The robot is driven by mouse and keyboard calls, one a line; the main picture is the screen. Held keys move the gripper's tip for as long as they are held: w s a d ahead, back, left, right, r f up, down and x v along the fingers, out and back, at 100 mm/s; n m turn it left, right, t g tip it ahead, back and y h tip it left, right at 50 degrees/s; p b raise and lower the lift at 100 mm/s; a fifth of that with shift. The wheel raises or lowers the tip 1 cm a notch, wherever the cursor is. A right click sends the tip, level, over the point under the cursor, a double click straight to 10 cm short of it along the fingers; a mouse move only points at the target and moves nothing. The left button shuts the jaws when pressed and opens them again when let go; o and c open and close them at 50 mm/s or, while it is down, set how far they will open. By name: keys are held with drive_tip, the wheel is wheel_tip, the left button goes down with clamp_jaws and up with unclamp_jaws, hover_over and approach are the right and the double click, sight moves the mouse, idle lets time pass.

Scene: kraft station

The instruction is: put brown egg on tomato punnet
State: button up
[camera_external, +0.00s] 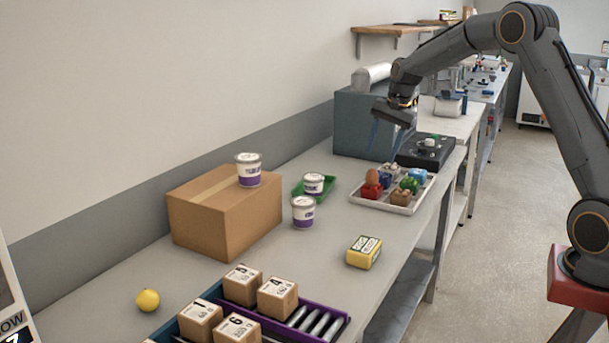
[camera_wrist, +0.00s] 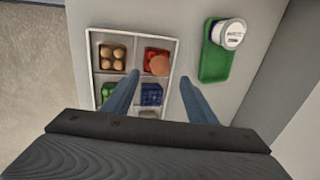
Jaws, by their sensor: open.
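The brown egg (camera_external: 372,176) rests on top of the red tomato punnet (camera_external: 370,191), in a compartment of the white divided tray (camera_external: 409,211). In the wrist view the egg (camera_wrist: 160,66) lies toward the lower right of the punnet (camera_wrist: 152,53). My gripper (camera_external: 384,146) is above the back of the tray, fingers pointing down. It is open and empty. In the wrist view its blue fingers (camera_wrist: 160,76) are spread wide, with the egg between their tips in the picture but apart from them.
The tray also holds a brown carton (camera_wrist: 112,57), a blue punnet (camera_wrist: 151,94) and a green item (camera_wrist: 108,91). A green dish (camera_wrist: 215,66) with a white tub (camera_wrist: 229,34) stands beside it. A dark scale-like device (camera_external: 425,154) and a grey-blue box (camera_external: 358,127) stand behind.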

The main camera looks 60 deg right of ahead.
drive_tip(key=s+a+f+n, duration=0.1)
drive_tip(key=s+a+n, duration=0.15)
drive_tip(key=a, duration=0.55)
drive_tip(key=s+a+f+n+g, duration=0.1)
drive_tip(key=s+a+n, duration=0.15)
drive_tip(key=a, duration=0.45)
drive_tip(key=s+a+f+n, duration=0.2)
drive_tip(key=a+n, duration=0.1)
drive_tip(key=a, duration=0.5)
drive_tip(key=s+a+f+n, duration=0.3)
drive_tip(key=s+a+n, duration=0.2)
drive_tip(key=s+a, duration=0.2)
drive_tip(key=s+a+f+n+g, duration=0.1)
drive_tip(key=s+a+f+n, duration=0.3)
drive_tip(key=s+a, duration=0.4)
drive_tip(key=s+n, duration=0.1)
drive_tip(key=s, duration=0.3)
drive_tip(key=shift+s+a+f+b, duration=0.2)
drive_tip(key=shift+a+b, duration=0.05)
drive_tip(key=shift+b, duration=0.1)
